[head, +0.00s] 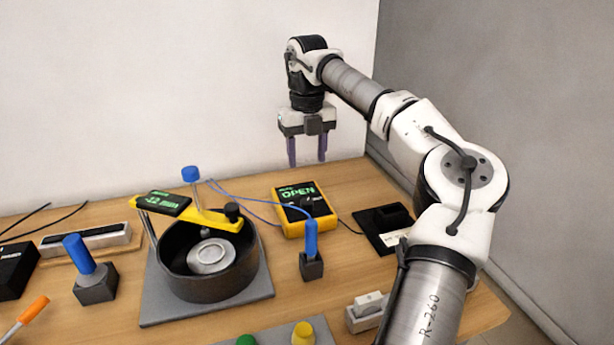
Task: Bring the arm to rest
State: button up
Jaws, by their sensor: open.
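My gripper (307,150) hangs at the end of my raised arm, fingers pointing down, above the back of the table. Its two purple fingers are apart and nothing is between them. In the picture the fingertips show just above the yellow device (305,208) with a dark screen reading "OPEN". My arm reaches in from the lower right, bends at the elbow and extends back to the left.
The wooden table (360,278) carries a dark round pot (210,279) on a grey plate, with a yellow bar and display (163,203) across it. Blue-handled probes stand in dark blocks (312,266) (96,285). A black pad (381,228) lies right. Walls bound the back and right.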

jog(key=shift+r, duration=0.9)
